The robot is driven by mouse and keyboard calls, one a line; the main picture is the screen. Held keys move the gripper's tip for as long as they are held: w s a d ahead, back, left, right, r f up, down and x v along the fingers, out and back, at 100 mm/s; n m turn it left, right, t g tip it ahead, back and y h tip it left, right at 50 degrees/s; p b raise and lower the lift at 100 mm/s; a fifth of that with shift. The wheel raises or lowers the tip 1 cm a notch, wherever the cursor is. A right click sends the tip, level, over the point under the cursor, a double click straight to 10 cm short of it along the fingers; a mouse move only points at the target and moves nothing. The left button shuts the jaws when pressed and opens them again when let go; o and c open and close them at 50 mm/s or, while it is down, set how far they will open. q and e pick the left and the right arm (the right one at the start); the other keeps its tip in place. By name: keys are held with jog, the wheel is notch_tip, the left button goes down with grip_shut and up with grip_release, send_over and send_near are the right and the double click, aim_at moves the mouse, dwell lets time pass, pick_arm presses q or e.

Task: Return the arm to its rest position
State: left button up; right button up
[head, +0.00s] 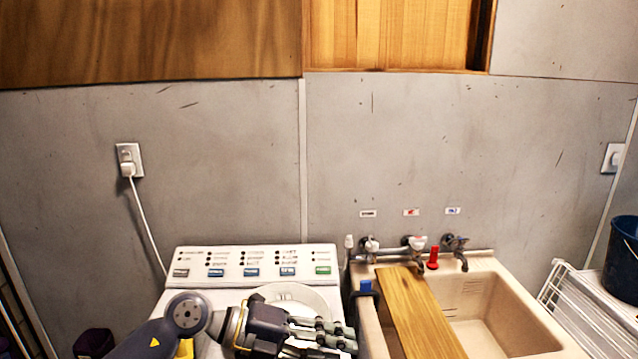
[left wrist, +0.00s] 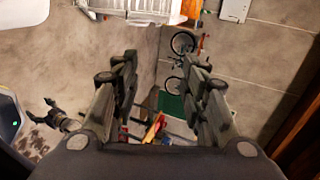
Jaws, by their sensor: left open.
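My left arm comes in from the lower left in the head view. My left gripper (head: 330,338) is above the white washing machine (head: 253,259), close to the left side of the sink. In the left wrist view the left gripper (left wrist: 160,75) has its two fingers spread apart, with nothing between them.
A beige sink (head: 510,305) with a wooden board (head: 418,315) across it stands at right, with taps (head: 415,243) behind. A white rack (head: 565,295) and a dark bucket (head: 622,258) are at far right. A white cord (head: 146,225) hangs from a wall outlet (head: 129,160).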

pick_arm(q)
notch_tip(320, 180, up, 9)
jog(key=d+n+t+h, duration=0.2)
jog(key=n+t+h, duration=0.3)
jog(key=t+h, duration=0.1)
jog(key=w+a+n+t+y, duration=0.4)
jog(key=a+n+t+y, duration=0.2)
jog(key=a+n+t, duration=0.5)
jog(key=s+a+f+n+g+y, duration=0.2)
jog(key=a+f+n+y, duration=0.9)
jog(key=f+n+y, duration=0.3)
jog(key=s+a+f+n+g, duration=0.1)
jog(key=s+f+g, duration=0.5)
jog(key=s+f, duration=0.6)
jog(key=s+a+f+n+g, duration=0.2)
jog(key=s+f+g, duration=0.55)
jog(key=s, duration=0.65)
notch_tip(320, 180, down, 31)
jog(key=s+b, duration=0.2)
jog(key=s, duration=0.1)
jog(key=s+a+f+g+b, duration=0.1)
jog(key=s+a+f, duration=0.1)
jog(key=s+f, duration=1.3)
jog(key=shift+s+a+f+m+b, duration=0.2)
jog(key=shift+s+a+m+b, duration=0.05)
jog(key=shift+a+m+b, duration=0.05)
